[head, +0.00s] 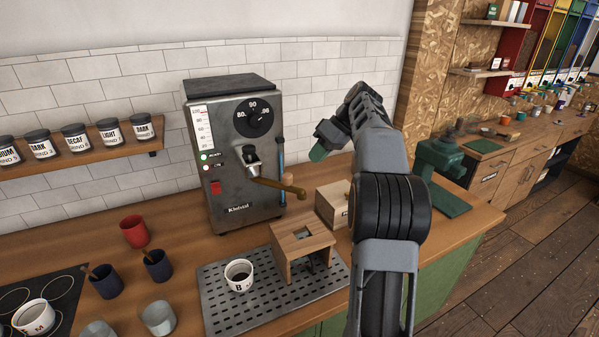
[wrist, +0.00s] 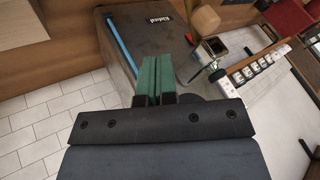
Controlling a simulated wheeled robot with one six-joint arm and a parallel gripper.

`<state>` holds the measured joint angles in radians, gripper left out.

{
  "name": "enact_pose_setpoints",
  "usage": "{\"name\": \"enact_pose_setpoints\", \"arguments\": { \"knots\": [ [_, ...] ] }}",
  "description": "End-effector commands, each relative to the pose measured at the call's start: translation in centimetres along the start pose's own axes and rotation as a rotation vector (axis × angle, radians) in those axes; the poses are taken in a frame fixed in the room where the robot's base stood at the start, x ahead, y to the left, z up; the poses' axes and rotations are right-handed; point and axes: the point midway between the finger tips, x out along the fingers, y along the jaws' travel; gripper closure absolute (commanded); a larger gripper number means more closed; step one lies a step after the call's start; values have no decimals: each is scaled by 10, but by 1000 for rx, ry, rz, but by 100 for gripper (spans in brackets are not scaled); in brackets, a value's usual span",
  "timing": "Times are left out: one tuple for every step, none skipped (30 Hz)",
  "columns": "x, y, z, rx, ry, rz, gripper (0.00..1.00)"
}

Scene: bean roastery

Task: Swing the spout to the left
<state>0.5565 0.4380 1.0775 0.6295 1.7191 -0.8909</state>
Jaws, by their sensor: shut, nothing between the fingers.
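The spout (head: 277,186) is a thin brass-coloured arm on the front of the grey machine (head: 235,185). It runs from the metal valve (head: 252,162) toward the right, with a thicker brown end. My gripper (head: 318,153), with green fingertips, is shut and empty. In the head view it appears above and right of the spout's end, apart from it. In the wrist view the shut green fingers (wrist: 155,76) show in front of the machine (wrist: 152,40), with nothing between them.
A wooden stand (head: 290,240) and a white mug (head: 239,274) are on the perforated tray (head: 220,305) below. A wooden box (head: 328,205) stands right of the machine. A blue tube (head: 281,160) runs up the machine's right side. Cups (head: 134,231) stand at left.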

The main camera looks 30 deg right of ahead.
Motion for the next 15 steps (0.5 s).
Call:
{"name": "enact_pose_setpoints", "arguments": {
  "knots": [
    [11,-1,1,-1,-3,-3,100],
    [16,-1,0,0,-2,-2,100],
    [22,-1,0,0,-2,-2,100],
    [28,-1,0,0,-2,-2,100],
    [32,-1,0,0,-2,-2,100],
    [37,-3,0,-1,-1,-1,100],
    [37,-9,0,-2,-1,0,100],
    [39,-12,-1,-2,0,1,100],
    [42,-17,0,-2,0,0,100],
    [43,-20,0,-2,0,0,100],
    [45,-22,0,-1,0,0,100],
    [47,-25,0,-1,0,0,100],
    [48,-27,0,-1,1,1,100],
    [49,-29,0,-1,1,1,100],
    [50,-31,0,-1,1,0,100]
  ]
}}
